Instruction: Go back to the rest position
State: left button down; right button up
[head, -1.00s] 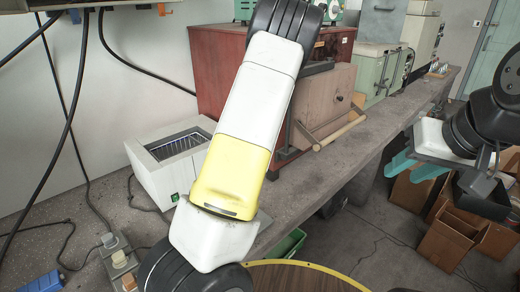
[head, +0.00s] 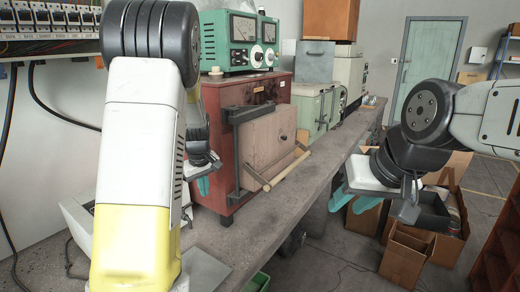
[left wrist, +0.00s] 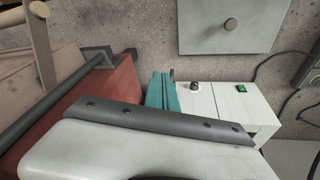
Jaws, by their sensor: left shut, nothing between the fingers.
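My left arm (head: 143,150) crosses the left side of the head view, white with a yellow band. My left gripper (head: 195,178) has teal fingers and hangs in front of the red cabinet, above the bench; its tips are partly hidden by my arm. In the left wrist view its teal fingers (left wrist: 161,91) are together with nothing between them. My right gripper (head: 353,201) is at the right, beyond the bench's edge and near the cardboard boxes. Its teal fingers stand apart and nothing shows between them.
The concrete bench (head: 262,222) runs away to the back right. A white box device (left wrist: 240,105) is near the left gripper. Cardboard boxes (head: 406,258) stand on the floor.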

pick_arm(q)
jog(key=s+d+r+m+t+h, duration=0.1)
jog(key=s+d+r+m, duration=0.2)
jog(key=s, duration=0.6)
jog(key=s+d+r+m+t+h, duration=0.1)
jog(key=s+d+r+m, duration=0.1)
jog(key=s+r, duration=0.5)
jog(key=s+d+r+m+t+h, duration=0.1)
jog(key=s+d+r+m, duration=0.2)
jog(key=s, duration=0.8)
notch_tip(320, 180, up, 3)
jog(key=shift+s+d+f+m, duration=0.2)
jog(key=shift+s+d+m, duration=0.1)
jog(key=shift+s, duration=0.05)
jog(key=shift+a, duration=0.1)
